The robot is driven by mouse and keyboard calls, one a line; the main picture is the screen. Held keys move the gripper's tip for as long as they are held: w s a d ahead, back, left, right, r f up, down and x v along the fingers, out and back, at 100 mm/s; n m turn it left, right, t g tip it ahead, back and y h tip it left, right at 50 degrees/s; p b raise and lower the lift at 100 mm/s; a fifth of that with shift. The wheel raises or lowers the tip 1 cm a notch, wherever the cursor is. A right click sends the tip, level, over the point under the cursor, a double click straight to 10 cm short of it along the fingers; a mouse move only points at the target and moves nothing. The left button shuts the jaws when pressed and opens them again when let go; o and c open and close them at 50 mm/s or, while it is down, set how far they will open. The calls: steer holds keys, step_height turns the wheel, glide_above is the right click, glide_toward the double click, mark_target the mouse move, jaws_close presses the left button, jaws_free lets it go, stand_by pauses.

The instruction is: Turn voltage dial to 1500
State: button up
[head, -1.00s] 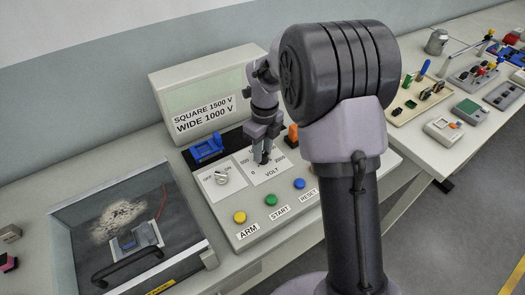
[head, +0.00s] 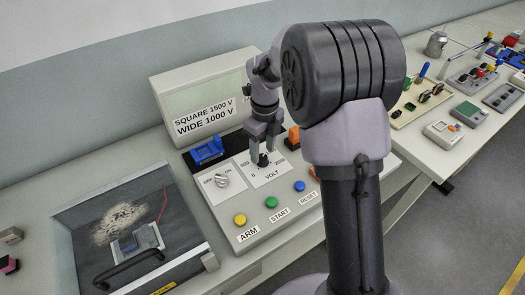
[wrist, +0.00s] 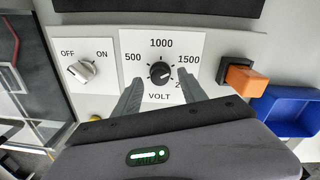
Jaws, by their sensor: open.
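The black voltage dial (wrist: 162,73) sits on a white plate with 500, 1000 and 1500 printed around it; a further number at lower right is partly hidden by a finger. Its small white mark appears to point right, toward the 1500 side; the exact angle is hard to tell. The dial also shows in the head view (head: 263,160). My gripper (wrist: 158,82) is open, with one finger on each side of the dial and nothing held. In the head view my gripper (head: 264,145) is just above the dial.
An OFF/ON switch (wrist: 80,71) is left of the dial plate. An orange button (wrist: 245,80) and a blue tray (wrist: 298,112) are to the right. ARM, START and RESET buttons line the panel's front, including the green one (head: 271,202). A sign (head: 203,117) reads SQUARE 1500 V, WIDE 1000 V.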

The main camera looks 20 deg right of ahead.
mark_target(264, 155)
step_height(264, 155, up, 16)
steer(key=p, duration=0.5)
steer(key=shift+w+d+f, duration=0.2)
steer(key=shift+d, duration=0.1)
steer(key=s+a+r+n+t+b, duration=0.1)
steer(key=s+r+n+t, duration=0.1)
steer(key=s+r+n, duration=0.3)
steer(key=s+a+r+n+t, duration=0.1)
steer(key=s+a+r+n, duration=0.1)
steer(key=s+n, duration=0.55)
steer(key=s+f+n+t, duration=0.1)
steer(key=s+n, duration=0.5)
steer(key=s, duration=0.1)
steer(key=s+a+f+n+t+y+b, duration=0.1)
steer(key=s+n+t, duration=0.1)
steer(key=s+n, duration=0.4)
steer(key=shift+s+a+f+y, duration=0.25)
steer(key=shift+s+f+y, duration=0.05)
steer(key=shift+s, duration=0.05)
steer(key=shift+n, duration=0.25)
